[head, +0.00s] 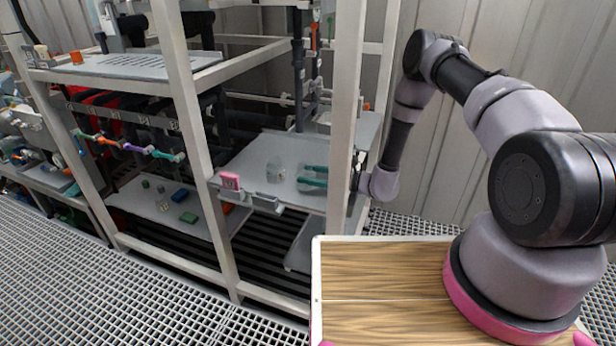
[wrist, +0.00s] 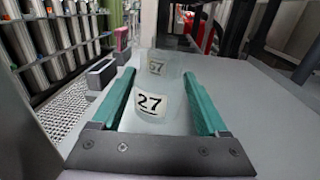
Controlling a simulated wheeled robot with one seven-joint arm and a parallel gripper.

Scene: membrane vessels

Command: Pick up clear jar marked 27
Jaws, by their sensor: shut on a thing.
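The clear jar marked 27 (wrist: 149,105) shows between the two teal fingers of my gripper (wrist: 163,100) in the wrist view. Its white label faces the camera and its clear walls are hard to make out. My gripper is shut on it. In the head view my teal fingers (head: 312,176) reach in from the right over the grey shelf; the held jar is not clear there. I cannot tell whether the jar touches the shelf. Another clear jar (wrist: 157,67) stands just beyond, its label seeming to read 57; it also shows in the head view (head: 274,173).
The grey shelf (head: 243,160) has free room around the jars. A pink block (head: 230,181) sits at its front left edge. A white frame post (head: 345,110) stands close to my arm. A lower shelf (head: 135,197) holds small green and blue pieces.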

